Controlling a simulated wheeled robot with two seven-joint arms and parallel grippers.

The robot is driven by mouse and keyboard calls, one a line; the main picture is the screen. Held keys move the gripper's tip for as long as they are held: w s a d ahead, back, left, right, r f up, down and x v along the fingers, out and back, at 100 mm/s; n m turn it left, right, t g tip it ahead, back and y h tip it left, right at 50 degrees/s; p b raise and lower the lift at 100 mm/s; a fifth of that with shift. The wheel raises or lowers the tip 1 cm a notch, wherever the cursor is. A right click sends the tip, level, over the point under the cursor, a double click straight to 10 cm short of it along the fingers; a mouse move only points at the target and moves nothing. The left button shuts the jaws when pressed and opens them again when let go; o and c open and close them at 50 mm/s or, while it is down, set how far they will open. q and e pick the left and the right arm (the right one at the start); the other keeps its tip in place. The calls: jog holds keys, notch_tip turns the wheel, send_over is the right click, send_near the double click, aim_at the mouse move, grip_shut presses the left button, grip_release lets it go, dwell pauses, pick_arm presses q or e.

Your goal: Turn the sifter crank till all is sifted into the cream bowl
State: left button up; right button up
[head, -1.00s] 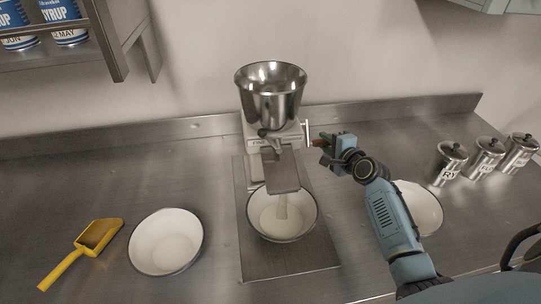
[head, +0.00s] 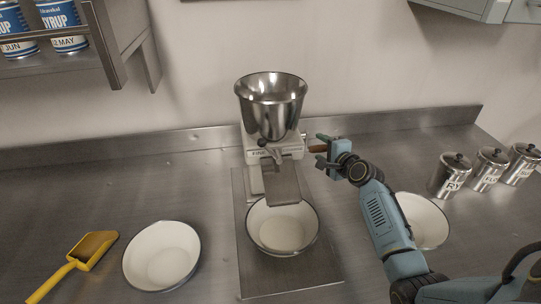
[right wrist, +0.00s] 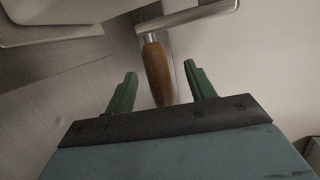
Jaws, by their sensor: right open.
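The sifter stands at the back middle of the counter, with a shiny steel hopper (head: 270,105) on top and a chute (head: 283,187) below. Its crank at the right side has a wooden handle (head: 318,148), which also shows in the right wrist view (right wrist: 157,75). My right gripper (head: 322,153) is open, its two green fingers (right wrist: 160,85) on either side of the handle with gaps visible. A cream-white bowl (head: 256,243) sits under the chute with pale powder (head: 282,232) in it. No powder falls from the chute. My left gripper is out of view.
A pale bowl (head: 134,272) and a yellow scoop (head: 72,270) lie at the left. Another pale bowl (head: 436,222) stands right, partly behind my arm. Several lidded steel canisters (head: 449,180) stand at the far right. A shelf with syrup cans (head: 64,25) hangs upper left.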

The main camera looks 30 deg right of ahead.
jog(key=shift+p+v, duration=1.1)
jog(key=shift+v, duration=0.4)
jog(key=p+v, duration=0.2)
jog(key=v, duration=0.3)
jog(key=shift+r, duration=0.1)
